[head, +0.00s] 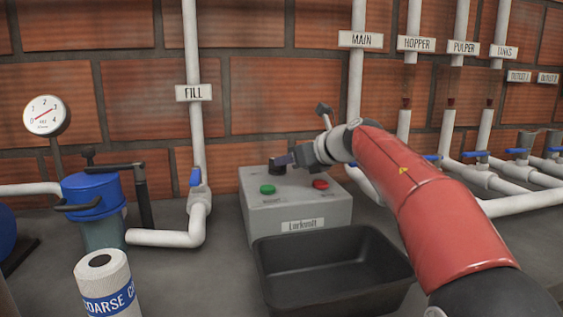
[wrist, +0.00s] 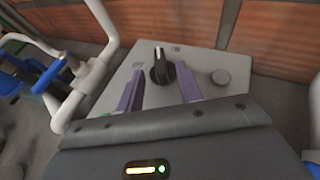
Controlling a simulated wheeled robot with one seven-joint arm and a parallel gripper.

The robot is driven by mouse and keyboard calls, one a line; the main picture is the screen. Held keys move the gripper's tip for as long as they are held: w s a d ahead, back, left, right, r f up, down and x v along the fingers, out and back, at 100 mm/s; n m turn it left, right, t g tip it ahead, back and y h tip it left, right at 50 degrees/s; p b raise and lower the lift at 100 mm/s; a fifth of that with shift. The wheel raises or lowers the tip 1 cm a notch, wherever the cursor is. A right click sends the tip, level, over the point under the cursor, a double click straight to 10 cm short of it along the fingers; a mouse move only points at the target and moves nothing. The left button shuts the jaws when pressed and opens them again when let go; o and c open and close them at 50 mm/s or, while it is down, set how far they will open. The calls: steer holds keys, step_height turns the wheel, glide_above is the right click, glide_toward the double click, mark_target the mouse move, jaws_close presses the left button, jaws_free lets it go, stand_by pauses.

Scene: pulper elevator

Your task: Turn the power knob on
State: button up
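The power knob (wrist: 160,70) is black with a white pointer line and sits on the sloped top of the grey control box (head: 300,212). In the wrist view the pointer aims roughly up, between two small marks too blurred to read. In the head view the knob (head: 277,168) is partly hidden by my gripper (head: 283,159). My gripper has purple fingers, which are spread apart in the wrist view. The knob shows between and just beyond the fingertips, with a gap on each side; I see no contact.
A white canister (head: 105,285) stands front left. A brick wall is behind.

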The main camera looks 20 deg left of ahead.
mark_target(276, 171)
steer(key=x, duration=0.5)
steer(key=shift+w+a+p, duration=0.1)
steer(key=shift+a+p, duration=0.15)
steer(key=shift+p, duration=0.1)
jaws_close()
